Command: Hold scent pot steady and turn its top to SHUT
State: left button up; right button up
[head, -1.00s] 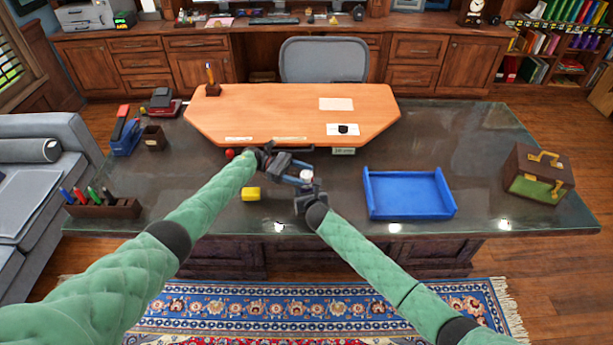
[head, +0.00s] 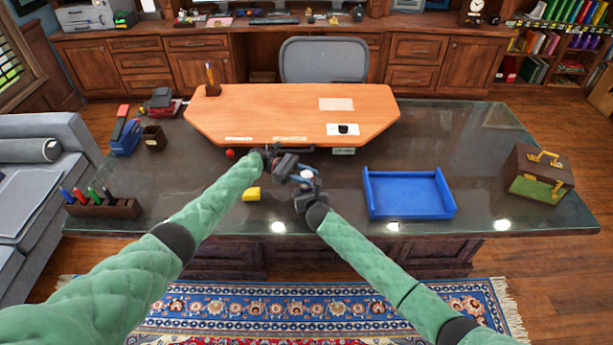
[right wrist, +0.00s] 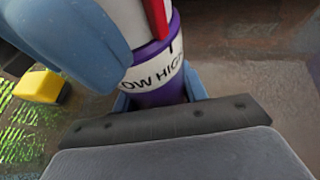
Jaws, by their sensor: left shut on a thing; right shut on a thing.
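The scent pot has a purple body (right wrist: 160,97) with a white band, on which "OW HIGH" is readable in the right wrist view. Its white top (right wrist: 128,18) carries a red pointer (right wrist: 157,18), which points down near the end of the word HIGH. The word SHUT does not show. My right gripper (head: 307,187) is shut on the purple body, with its blue fingers on either side. My left gripper (head: 302,177) is shut on the top, and one large blue finger (right wrist: 70,40) covers its left side. In the head view the grippers mostly hide the pot.
A blue tray (head: 410,213) stands to the right. A pen holder (head: 104,207) is at the desk's left.

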aim_at(307, 174)
pick_arm(q)
jog(key=shift+d+f+m+g+y, duration=0.1)
jog(key=shift+m+g+y, duration=0.8)
jog(key=shift+g, duration=0.6)
jog(key=shift+m+g, duration=0.3)
jog(key=shift+m, duration=0.1)
jog(key=o, duration=1)
jog(key=shift+r, duration=0.2)
jog(key=shift+r, duration=4.85)
